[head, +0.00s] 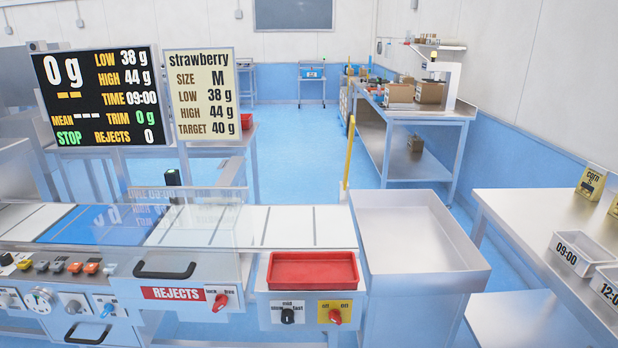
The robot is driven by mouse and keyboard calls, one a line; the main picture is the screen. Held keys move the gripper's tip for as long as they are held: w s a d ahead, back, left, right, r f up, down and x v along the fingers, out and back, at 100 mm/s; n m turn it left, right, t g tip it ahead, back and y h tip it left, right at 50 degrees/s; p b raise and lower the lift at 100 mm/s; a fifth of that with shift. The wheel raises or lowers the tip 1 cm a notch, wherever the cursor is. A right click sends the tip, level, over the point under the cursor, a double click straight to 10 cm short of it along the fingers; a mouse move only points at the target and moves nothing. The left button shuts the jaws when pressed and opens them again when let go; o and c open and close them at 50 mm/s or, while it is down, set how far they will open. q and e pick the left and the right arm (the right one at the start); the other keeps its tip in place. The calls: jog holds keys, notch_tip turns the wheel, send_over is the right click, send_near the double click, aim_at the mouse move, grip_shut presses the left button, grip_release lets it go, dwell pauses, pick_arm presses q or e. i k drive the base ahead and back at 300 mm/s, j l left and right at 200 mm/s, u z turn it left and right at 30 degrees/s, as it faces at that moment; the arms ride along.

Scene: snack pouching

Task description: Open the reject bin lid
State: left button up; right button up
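The reject bin shows at the lower left as a red REJECTS label (172,293) on the front of the steel machine. A clear panel (205,262) lies above the label, with a black bar handle (165,271) on its front; it looks closed down, but its edges are hard to tell. A red knob (221,300) sits right of the label, under small lettering that seems to include "lock". A second black handle (86,337) is lower left. Neither of my grippers is in view.
A red tray (313,257) sits at the conveyor's right end, above two knobs. An empty steel bin (420,284) stands to its right. Display boards (100,97) stand behind the conveyor.

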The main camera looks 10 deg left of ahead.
aim_at(137, 272)
jog(key=u, duration=1.25)
